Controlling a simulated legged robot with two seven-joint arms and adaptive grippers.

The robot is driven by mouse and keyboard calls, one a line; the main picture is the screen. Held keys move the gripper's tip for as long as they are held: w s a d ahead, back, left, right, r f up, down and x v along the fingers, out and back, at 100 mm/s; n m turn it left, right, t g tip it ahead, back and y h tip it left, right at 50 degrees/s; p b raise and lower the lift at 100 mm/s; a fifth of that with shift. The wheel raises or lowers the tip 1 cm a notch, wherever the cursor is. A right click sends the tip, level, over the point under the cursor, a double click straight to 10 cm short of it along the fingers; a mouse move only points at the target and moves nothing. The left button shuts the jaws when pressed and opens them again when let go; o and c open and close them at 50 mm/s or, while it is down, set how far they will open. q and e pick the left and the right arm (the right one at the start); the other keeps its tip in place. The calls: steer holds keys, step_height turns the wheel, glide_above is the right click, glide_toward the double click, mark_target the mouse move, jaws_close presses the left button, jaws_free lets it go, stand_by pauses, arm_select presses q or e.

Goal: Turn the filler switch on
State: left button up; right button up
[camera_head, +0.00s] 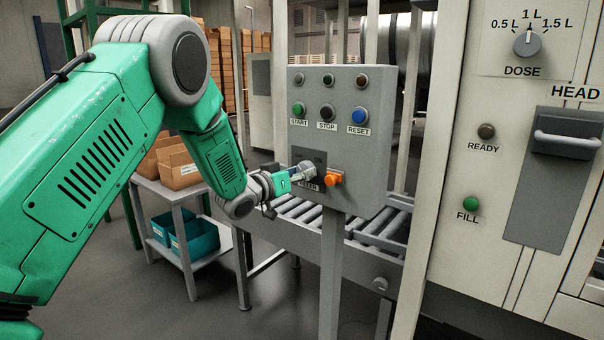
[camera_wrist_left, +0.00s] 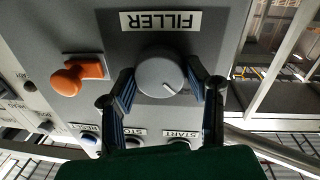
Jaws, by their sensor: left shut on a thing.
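The filler switch is a round grey knob (camera_wrist_left: 160,74) on the grey control box (camera_head: 376,150). In the left wrist view it sits beside the FILLER label (camera_wrist_left: 160,20), which appears upside down. A pale line on the knob points toward its lower right there. My left gripper (camera_wrist_left: 163,85) is shut on the knob, one finger on each side. My right gripper is not in view.
An orange knob (camera_head: 333,178) sticks out just right of the filler switch. START (camera_head: 299,109), STOP (camera_head: 327,110) and RESET (camera_head: 359,115) buttons are above. A roller conveyor (camera_head: 380,235) runs behind the box's post. A machine panel with a DOSE dial (camera_head: 527,43) stands at the right.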

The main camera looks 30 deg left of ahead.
arm_select(q)
steer(key=shift+w+a+r, duration=0.1)
steer(key=shift+r, duration=0.15)
steer(key=shift+m, duration=1.1)
steer(key=m, duration=0.2)
steer(key=shift+m+b, duration=0.3)
steer(key=shift+b, duration=0.1)
steer(key=m+b, duration=0.1)
steer(key=m, duration=0.3)
steer(key=shift+g, duration=0.3)
steer(key=shift+d+m+y+b, duration=0.1)
steer(key=shift+m+y+b, duration=0.25)
steer(key=shift+m+b, duration=1.35)
steer(key=shift+d+m+y+b, duration=0.1)
steer(key=shift+m+y+b, duration=0.25)
steer(key=shift+m+b, duration=1.35)
steer(key=shift+m+p, duration=0.65)
steer(key=shift+m, duration=0.15)
steer(key=shift+f, duration=0.1)
